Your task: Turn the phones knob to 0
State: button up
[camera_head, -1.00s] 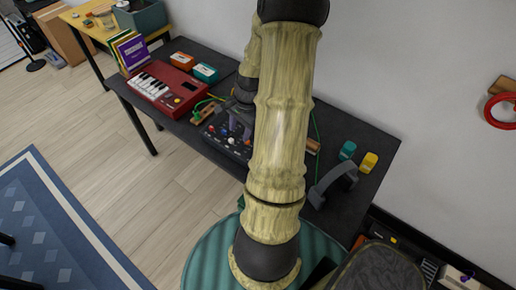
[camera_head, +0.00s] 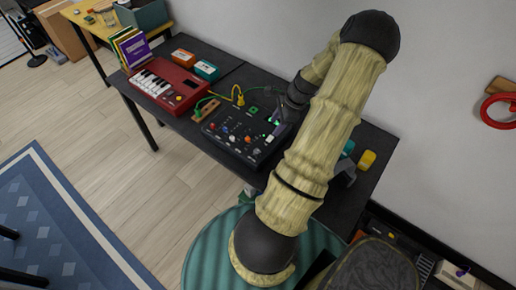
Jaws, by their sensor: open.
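A dark mixer panel (camera_head: 240,132) with several coloured knobs and small lit green spots lies on the black table. Which of its knobs is the phones knob cannot be read at this size. My gripper (camera_head: 279,127) is open at the panel's right side, partly hidden by my arm. Whether it touches a knob I cannot tell.
A red keyboard (camera_head: 166,86) stands left of the panel, with orange (camera_head: 183,56) and teal (camera_head: 206,70) boxes behind it. Green and yellow cables (camera_head: 239,96) run at the panel's back. A yellow item (camera_head: 366,160) stands at the table's right end, near a grey curved thing mostly behind my arm.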

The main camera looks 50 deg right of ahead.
aim_at(257, 151)
jog(key=p+x, duration=0.3)
jog(key=x, duration=1.4)
jog(key=shift+a+p, duration=0.1)
jog(key=shift+p, duration=0.2)
jog(key=c, duration=1)
